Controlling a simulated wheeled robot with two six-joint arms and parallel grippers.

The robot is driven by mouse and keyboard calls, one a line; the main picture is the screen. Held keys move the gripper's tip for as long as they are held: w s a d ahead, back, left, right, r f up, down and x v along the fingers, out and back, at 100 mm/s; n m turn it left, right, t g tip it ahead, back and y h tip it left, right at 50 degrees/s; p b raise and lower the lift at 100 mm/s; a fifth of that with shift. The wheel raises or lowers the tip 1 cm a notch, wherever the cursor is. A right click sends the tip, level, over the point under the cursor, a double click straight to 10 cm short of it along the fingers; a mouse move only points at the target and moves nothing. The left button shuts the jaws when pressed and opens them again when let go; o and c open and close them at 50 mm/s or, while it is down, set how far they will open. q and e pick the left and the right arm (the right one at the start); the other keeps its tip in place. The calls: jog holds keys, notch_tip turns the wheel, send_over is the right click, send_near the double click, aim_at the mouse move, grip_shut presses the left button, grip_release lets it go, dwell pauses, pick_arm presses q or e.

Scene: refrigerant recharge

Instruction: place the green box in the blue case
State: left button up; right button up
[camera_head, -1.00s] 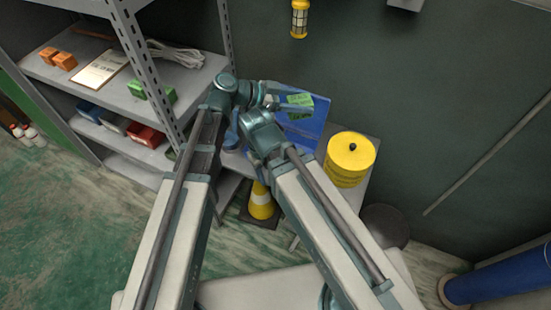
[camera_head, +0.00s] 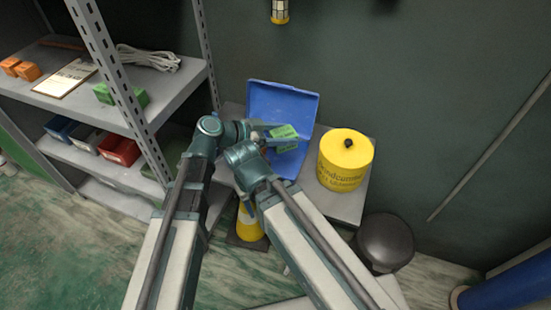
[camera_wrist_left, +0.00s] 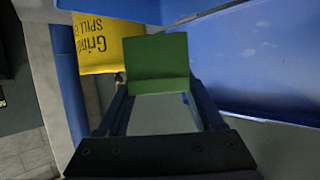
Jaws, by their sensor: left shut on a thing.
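The blue case (camera_head: 295,103) stands open on a small grey table by the wall, its lid raised at the back. My left gripper (camera_head: 272,136) is shut on the green box (camera_head: 284,131) and holds it in front of the raised lid, over the case area. In the left wrist view the green box (camera_wrist_left: 158,62) sits between the fingers, with blue case surface (camera_wrist_left: 265,55) to its right. The case's inside is largely hidden by my arms. My right arm reaches up beside the left one, but its gripper is hidden.
A yellow drum (camera_head: 344,160) stands on the table just right of the case. A shelf unit (camera_head: 180,85) with another green item (camera_head: 120,95) and coloured bins is at left. A yellow cone (camera_head: 249,222) and a dark round bin (camera_head: 385,242) stand on the floor.

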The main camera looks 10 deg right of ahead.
pick_arm(q)
jog(key=shift+f+b, duration=4.4)
jog(key=shift+f, duration=0.35)
jog(key=shift+r, duration=0.15)
jog(key=o, duration=1.4)
jog(key=shift+c, duration=0.2)
jog(key=shift+a, duration=0.1)
jog(key=p+v, duration=0.4)
jog(key=v, duration=0.6)
jog(key=shift+a+r+p, duration=0.25)
jog(key=shift+a+p, duration=0.1)
jog(key=shift+s+a+r, duration=0.1)
jog(key=shift+s+a, duration=0.05)
jog(key=shift+a, duration=0.4)
